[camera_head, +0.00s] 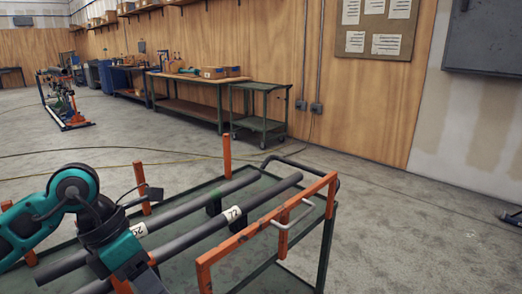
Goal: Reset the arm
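My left arm, teal and black, comes in from the left and bends down over the near cart. The end of my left gripper (140,278) is low in the picture, over the near pipe and close to the bottom edge. Its fingers are not clear, so I cannot tell whether it is open or shut, or whether it touches the pipe. My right arm and gripper are not in view. Two long dark pipes lie side by side on the cart: the far pipe (190,208) and the near pipe (262,202). White number labels show on them.
The green cart (225,181) has orange posts and an orange end frame (262,228) with a grey handle. Behind are an empty green trolley (259,122), a workbench (188,78) with boxes, and an orange-based stand (62,100). Cables cross the otherwise open floor.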

